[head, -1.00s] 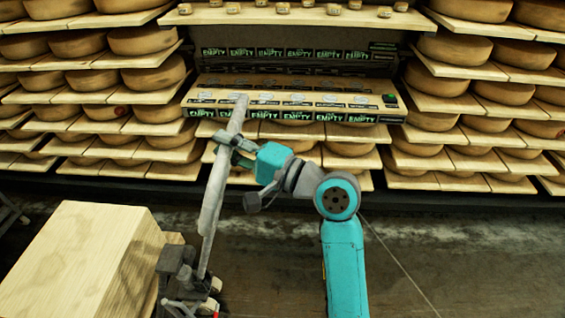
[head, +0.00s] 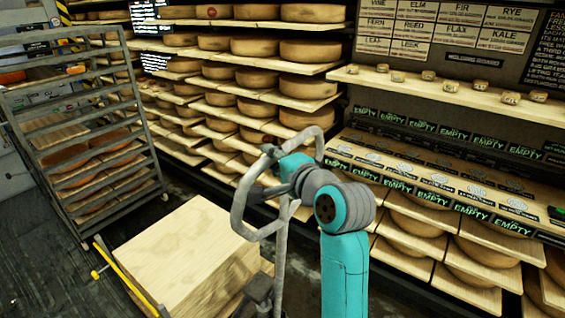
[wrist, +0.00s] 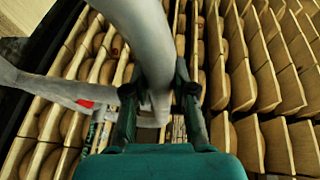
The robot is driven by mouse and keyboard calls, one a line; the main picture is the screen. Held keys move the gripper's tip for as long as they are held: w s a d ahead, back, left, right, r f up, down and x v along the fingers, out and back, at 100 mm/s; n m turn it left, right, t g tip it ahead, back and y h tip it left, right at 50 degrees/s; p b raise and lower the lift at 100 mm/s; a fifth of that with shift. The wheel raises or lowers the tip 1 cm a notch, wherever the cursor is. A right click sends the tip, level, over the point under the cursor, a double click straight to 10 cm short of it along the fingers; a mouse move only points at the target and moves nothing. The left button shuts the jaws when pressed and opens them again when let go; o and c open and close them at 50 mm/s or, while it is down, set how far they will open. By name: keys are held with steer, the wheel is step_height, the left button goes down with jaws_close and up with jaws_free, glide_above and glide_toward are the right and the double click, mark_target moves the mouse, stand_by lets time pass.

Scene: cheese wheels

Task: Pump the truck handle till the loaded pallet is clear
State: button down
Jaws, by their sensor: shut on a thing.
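The truck handle (head: 281,250) is a grey tube that rises from the pump base (head: 262,290) to a wide loop at its top. My gripper (head: 272,170) is shut on the loop in the head view. In the wrist view the fingers (wrist: 158,95) sit on both sides of the handle tube (wrist: 135,35), and a small red part (wrist: 86,103) shows to the left.
A metal rack (head: 85,130) with cheese wheels stands at the left. Shelves of cheese wheels (head: 275,85) run along the back and right, close behind the handle. A yellow bar (head: 130,280) lies by the block's left side. Dark floor (head: 60,270) is open at lower left.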

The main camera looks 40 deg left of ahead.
stand_by(0.3)
steer(key=c, duration=0.9)
jaws_free()
steer(key=v, duration=1.2)
steer(key=shift+w+f, duration=0.1)
steer(key=shift+f, duration=0.05)
